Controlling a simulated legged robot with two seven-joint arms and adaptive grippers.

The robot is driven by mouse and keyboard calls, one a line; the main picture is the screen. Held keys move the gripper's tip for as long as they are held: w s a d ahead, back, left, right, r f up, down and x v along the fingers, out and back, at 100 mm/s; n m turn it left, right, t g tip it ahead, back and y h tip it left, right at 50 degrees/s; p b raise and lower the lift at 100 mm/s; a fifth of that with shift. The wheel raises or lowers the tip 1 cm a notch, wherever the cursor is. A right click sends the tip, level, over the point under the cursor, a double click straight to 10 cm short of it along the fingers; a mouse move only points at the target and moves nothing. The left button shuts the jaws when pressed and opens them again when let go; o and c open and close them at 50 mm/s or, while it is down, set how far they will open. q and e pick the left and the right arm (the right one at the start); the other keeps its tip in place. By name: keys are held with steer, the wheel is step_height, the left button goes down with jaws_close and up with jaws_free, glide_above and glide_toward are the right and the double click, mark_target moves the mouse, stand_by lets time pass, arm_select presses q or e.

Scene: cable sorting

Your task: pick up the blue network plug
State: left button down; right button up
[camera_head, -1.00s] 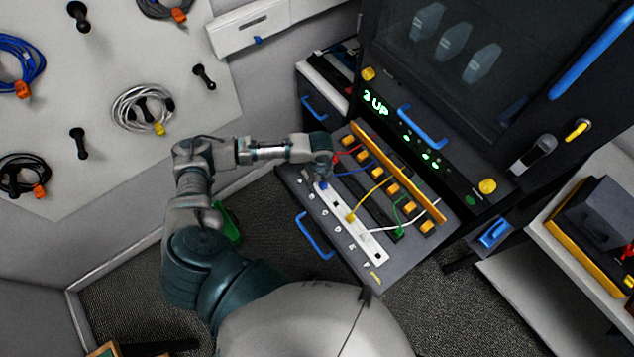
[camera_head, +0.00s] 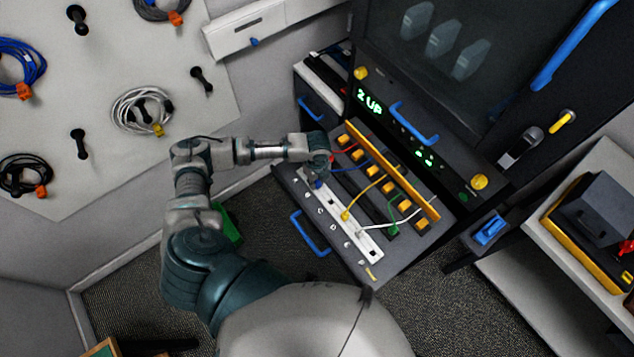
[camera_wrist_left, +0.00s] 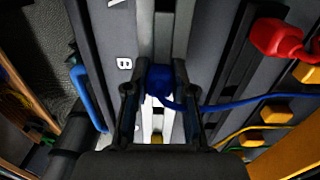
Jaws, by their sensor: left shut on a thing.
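The blue network plug (camera_wrist_left: 158,78) sits between the two fingers of my left gripper (camera_wrist_left: 158,90) in the left wrist view. The fingers are closed on its sides. In the head view my left gripper (camera_head: 314,180) is at the upper-left end of the white socket strip (camera_head: 333,214), and the blue plug (camera_head: 319,184) shows only as a small spot under it. The blue cable (camera_wrist_left: 235,104) runs from the plug off to the right. Whether the plug is seated in the strip or lifted clear, I cannot tell. My right gripper is not in view.
Yellow (camera_head: 346,215) and white (camera_head: 361,232) plugs stand in the same strip. A red plug (camera_wrist_left: 277,38) lies right of the gripper. Orange blocks and a yellow bar (camera_head: 395,172) line the tray's far side. A blue drawer handle (camera_head: 310,233) is in front.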

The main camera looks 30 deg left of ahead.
mark_target(318, 180)
arm_select(q)
steer(key=shift+d, duration=0.4)
steer(key=shift+d+r, duration=0.1)
steer(key=shift+r, duration=0.2)
step_height(318, 180, up, 5)
steer(key=shift+f, duration=0.1)
steer(key=r, duration=0.3)
steer(key=r+p, duration=0.1)
steer(key=r, duration=0.1)
steer(key=shift+a, duration=0.25)
step_height(318, 180, up, 3)
steer(key=p, duration=0.4)
steer(key=shift+r+p, duration=0.15)
steer(key=shift+p, duration=0.25)
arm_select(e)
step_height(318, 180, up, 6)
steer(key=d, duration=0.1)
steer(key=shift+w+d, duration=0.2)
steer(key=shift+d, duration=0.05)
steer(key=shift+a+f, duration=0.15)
